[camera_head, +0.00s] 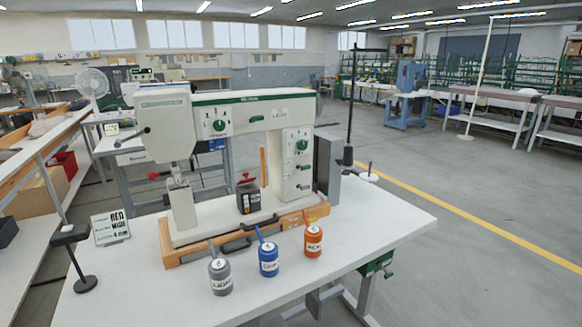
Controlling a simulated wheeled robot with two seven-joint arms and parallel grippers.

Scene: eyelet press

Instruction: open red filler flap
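A white press (235,105) with green trim stands on a white table. A small dark box (249,201) with a pale label sits on its base, under the arm. A small red part (246,179) is on top of this box; it looks like the red flap, but I cannot tell whether it is open or shut. Neither of my grippers is in view.
Grey (220,277), blue (268,259) and orange (313,241) labelled pots stand before the press. A sign (110,228) and a black stand (84,283) are at the left. The table's right front (370,225) is clear.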

